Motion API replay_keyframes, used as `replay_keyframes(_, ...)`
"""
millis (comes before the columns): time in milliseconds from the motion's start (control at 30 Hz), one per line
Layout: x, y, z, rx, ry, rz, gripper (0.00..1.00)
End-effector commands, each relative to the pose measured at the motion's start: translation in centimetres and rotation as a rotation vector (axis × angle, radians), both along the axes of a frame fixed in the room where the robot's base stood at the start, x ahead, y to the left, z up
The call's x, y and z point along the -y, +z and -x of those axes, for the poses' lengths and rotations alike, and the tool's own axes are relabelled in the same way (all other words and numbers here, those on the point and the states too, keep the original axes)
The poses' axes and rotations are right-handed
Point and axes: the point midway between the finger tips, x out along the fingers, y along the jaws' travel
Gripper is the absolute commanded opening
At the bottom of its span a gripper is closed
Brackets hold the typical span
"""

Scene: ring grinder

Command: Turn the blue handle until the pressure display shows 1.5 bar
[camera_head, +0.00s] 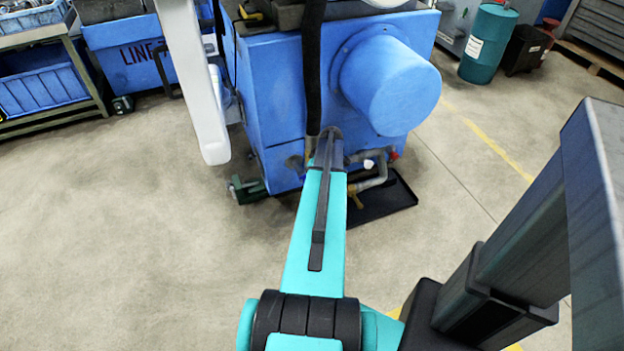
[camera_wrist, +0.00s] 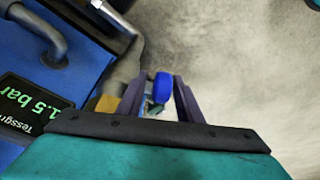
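The pressure display (camera_wrist: 28,105) is at the left of the wrist view, mounted on the blue machine, and reads 1.5 bar in green digits. The blue handle (camera_wrist: 162,87) is in the middle of the wrist view. My gripper (camera_wrist: 157,80) has its two dark fingers spread, one on each side of the blue handle. A gap shows between the left finger and the handle; whether the right finger touches it I cannot tell. In the head view my arm covers the handle and gripper.
The blue machine (camera_head: 270,85) stands ahead with a large round blue housing (camera_head: 390,85). A pipe (camera_head: 372,182) and a black drip tray (camera_head: 390,203) are low at its front. A teal drum (camera_head: 488,45) stands back right. The floor at left is clear.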

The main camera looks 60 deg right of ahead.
Motion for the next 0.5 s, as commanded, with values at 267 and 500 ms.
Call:
replay_keyframes(267, 0.0, 0.9, 0.2, 0.001, -0.001, 0.002, 0.33)
replay_keyframes(500, -0.2, 3.7, 1.0, 0.001, 0.000, 0.003, 0.33)
